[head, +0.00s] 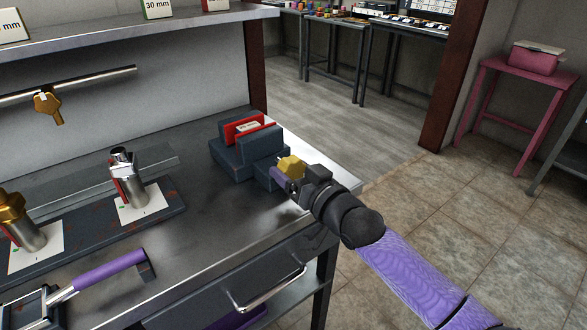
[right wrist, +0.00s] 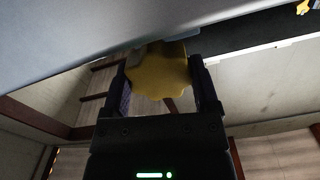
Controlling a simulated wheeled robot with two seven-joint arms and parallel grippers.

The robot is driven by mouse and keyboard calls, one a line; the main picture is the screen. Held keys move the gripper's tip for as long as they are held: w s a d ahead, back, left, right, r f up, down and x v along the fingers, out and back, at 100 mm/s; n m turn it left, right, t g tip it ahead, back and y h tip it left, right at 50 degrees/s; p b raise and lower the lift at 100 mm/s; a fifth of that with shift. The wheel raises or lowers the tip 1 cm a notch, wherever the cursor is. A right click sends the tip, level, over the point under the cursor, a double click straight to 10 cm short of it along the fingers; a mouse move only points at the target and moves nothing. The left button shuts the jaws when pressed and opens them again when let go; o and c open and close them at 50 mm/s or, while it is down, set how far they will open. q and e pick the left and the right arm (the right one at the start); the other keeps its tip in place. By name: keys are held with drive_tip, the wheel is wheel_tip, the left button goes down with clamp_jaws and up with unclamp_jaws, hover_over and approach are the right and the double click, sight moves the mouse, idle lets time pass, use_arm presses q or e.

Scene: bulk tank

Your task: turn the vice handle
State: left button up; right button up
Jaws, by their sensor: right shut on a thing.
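The vice (head: 240,150) is a dark blue-grey body with red jaws, standing at the right end of the metal workbench. A small pale block sits between its red jaws. The vice handle is a yellow lobed knob (head: 291,167) on the side of the vice toward my right arm. My right gripper (head: 284,177) comes in from the lower right and is shut on the knob. In the right wrist view the knob (right wrist: 158,72) sits between the two fingers. The knob's far side is hidden. My left gripper is not in view.
A purple-handled tool (head: 108,270) lies at the bench's front left. Metal cylinders stand on white cards on a dark plate (head: 100,220). A shelf (head: 130,40) runs above the bench. A drawer handle (head: 270,290) juts from the front. Open floor lies to the right.

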drive_tip(key=n, duration=0.2)
drive_tip(key=shift+n+p, duration=0.4)
drive_tip(key=n+p, duration=0.1)
drive_tip(key=n, duration=0.2)
drive_tip(key=shift+n, duration=0.3)
drive_tip(key=n+p, duration=0.1)
drive_tip(key=n, duration=0.2)
drive_tip(key=shift+s+n, duration=0.1)
drive_tip(key=shift+n, duration=0.2)
drive_tip(key=n, duration=0.3)
drive_tip(key=shift+f+n+p, duration=0.1)
drive_tip(key=shift+n+p, duration=0.3)
drive_tip(key=n, duration=0.3)
drive_tip(key=shift+a, duration=0.1)
drive_tip(key=n, duration=0.4)
drive_tip(key=shift+f, duration=0.1)
drive_tip(key=n, duration=0.3)
drive_tip(key=shift+n, duration=1.7)
